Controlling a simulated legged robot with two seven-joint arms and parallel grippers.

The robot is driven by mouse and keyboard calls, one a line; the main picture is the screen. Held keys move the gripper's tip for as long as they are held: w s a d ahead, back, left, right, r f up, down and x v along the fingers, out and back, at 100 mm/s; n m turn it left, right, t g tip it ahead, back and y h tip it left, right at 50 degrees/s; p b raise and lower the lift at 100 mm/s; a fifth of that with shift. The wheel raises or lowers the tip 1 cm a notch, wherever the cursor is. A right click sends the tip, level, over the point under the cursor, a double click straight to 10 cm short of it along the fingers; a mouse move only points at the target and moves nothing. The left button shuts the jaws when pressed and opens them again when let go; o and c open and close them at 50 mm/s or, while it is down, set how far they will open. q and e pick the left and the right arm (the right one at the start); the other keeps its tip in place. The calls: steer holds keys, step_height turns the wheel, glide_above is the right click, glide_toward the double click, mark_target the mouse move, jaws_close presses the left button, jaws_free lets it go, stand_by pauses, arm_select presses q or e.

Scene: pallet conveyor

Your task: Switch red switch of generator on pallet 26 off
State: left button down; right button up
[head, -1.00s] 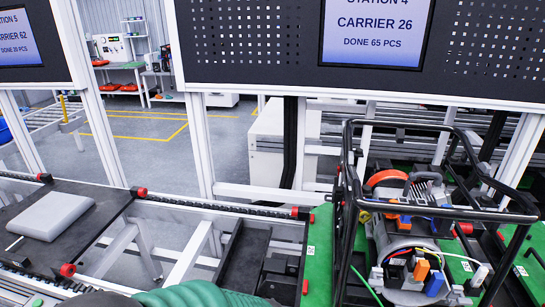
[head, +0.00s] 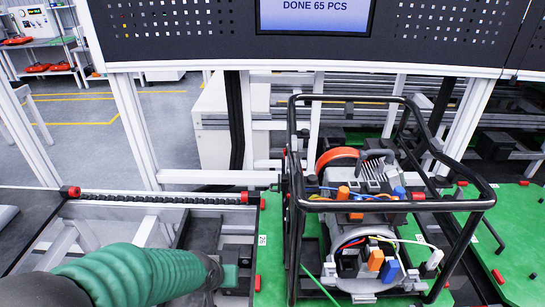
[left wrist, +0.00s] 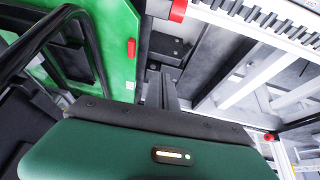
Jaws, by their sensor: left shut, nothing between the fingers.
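The generator (head: 365,180), an engine inside a black tube frame (head: 390,205), stands on the green pallet (head: 268,215) labelled 26. Orange and blue parts and coloured wires show on its near side. I cannot make out the red switch for certain. In the left wrist view the green pallet (left wrist: 118,55) and a frame tube (left wrist: 40,40) show at the left. My left gripper (left wrist: 160,85) is shut and empty, left of the generator and apart from its frame. In the head view my green-sleeved left arm comes in from the lower left. My right gripper is not in view.
The conveyor rail (head: 160,198) with a red end cap (head: 254,198) runs left of the pallet. A perforated panel with a screen (head: 315,14) hangs above. White posts (head: 138,125) stand behind. Free space lies above the rail, left of the frame.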

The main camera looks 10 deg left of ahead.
arm_select(q)
steer(key=w+a+r+n+t+h, duration=0.1)
steer(key=w+r+n+t+h, duration=0.25)
steer(key=w, duration=0.65)
steer(key=w+a+r+n+t+h+p, duration=0.1)
steer(key=w+a+r+n+t+h, duration=0.2)
steer(key=w, duration=0.6)
steer(key=w+r+n+t+h, duration=0.1)
steer(key=w+r+n+t, duration=0.3)
steer(key=w, duration=0.6)
steer(key=w+d+r+h+p, duration=0.2)
steer(key=w+d+r+h, duration=0.1)
steer(key=w+d, duration=0.4)
steer(key=shift+w+d, duration=0.25)
steer(key=shift+d, duration=1.1)
steer(key=shift+r+m, duration=0.1)
steer(key=shift+m, duration=0.15)
